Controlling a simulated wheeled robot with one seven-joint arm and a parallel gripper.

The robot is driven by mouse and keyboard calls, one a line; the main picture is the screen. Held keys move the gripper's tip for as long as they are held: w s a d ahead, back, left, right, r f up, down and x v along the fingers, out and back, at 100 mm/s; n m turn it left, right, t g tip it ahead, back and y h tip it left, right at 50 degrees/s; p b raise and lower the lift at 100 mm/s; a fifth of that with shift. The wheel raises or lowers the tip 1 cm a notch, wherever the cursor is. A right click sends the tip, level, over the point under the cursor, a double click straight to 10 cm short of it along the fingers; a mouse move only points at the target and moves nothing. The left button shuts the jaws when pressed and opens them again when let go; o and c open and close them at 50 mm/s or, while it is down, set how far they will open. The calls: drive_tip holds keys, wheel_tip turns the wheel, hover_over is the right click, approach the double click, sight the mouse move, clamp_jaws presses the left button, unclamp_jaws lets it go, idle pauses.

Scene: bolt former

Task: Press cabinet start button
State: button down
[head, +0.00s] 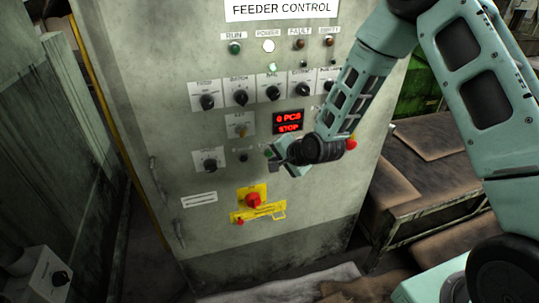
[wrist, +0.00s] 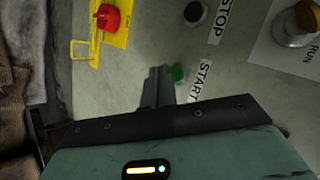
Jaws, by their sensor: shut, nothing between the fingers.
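The grey cabinet (head: 150,90) carries a "FEEDER CONTROL" sign and a red display (head: 288,122) reading "0 PCS" and "STOP". The green start button (wrist: 178,73) sits beside the "START" label (wrist: 200,82) in the wrist view. In the head view the button (head: 267,153) shows only as a small green spot by my fingertips. My gripper (head: 273,160) is shut and empty, close to the cabinet face. In the wrist view its closed fingers (wrist: 158,74) lie just left of the green button. I cannot tell whether they touch it.
A black button (wrist: 195,12) sits by the "STOP" label. A red knob (head: 253,200) on a yellow plate is below the fingers. A rusty-topped bench (head: 420,150) stands to the right.

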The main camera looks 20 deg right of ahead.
drive_tip(key=shift+w, duration=0.1)
idle(0.4)
drive_tip(key=shift+w, duration=0.3)
